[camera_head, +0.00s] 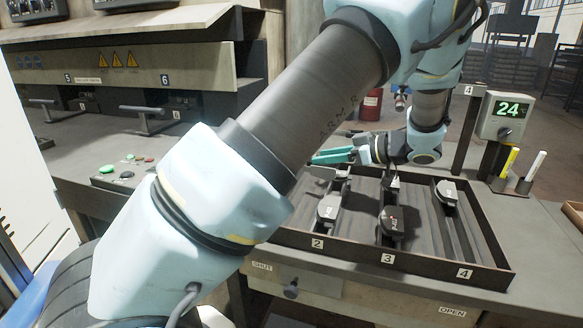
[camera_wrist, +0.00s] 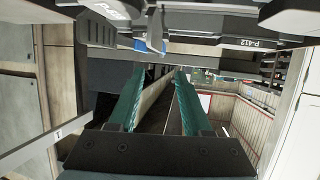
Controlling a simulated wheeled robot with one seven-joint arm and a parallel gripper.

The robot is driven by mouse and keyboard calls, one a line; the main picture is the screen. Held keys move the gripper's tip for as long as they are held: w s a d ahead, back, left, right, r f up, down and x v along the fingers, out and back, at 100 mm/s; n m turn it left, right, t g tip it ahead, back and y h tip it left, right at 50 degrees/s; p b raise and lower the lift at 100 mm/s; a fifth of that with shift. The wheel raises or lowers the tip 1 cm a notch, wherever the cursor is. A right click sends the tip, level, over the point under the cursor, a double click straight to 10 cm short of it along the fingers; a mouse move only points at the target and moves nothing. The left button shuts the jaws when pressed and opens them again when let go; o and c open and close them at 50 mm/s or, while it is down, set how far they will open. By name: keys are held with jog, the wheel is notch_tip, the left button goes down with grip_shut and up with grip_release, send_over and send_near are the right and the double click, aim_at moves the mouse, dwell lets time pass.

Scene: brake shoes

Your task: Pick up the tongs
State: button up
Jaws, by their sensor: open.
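I cannot pick out the tongs with certainty. The tray (camera_head: 490,279) holds several dark long parts with grey labelled blocks: one at slot 2 (camera_head: 328,208), one at slot 3 (camera_head: 390,222) and one at slot 4 (camera_head: 447,191). My gripper (camera_head: 318,158) reaches over the tray's far left part, its teal fingers pointing left. In the wrist view my gripper (camera_wrist: 160,72) is open, with nothing seen between its fingers. A small grey metal piece (camera_wrist: 156,30) shows beyond the fingertips. My arm hides the tray's left end.
A display reading 24 (camera_head: 509,116) stands at the bench's back right, beside a holder with a yellow and a white marker (camera_head: 511,160). A machine with numbered bays and levers (camera_head: 145,120) stands at left. A drawer knob (camera_head: 291,289) is below the tray.

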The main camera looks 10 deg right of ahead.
jog(key=p+x, duration=0.2)
jog(key=x, duration=0.8)
jog(key=shift+w+a, duration=0.1)
jog(key=shift+a, duration=0.15)
grip_shut()
dwell(1.2)
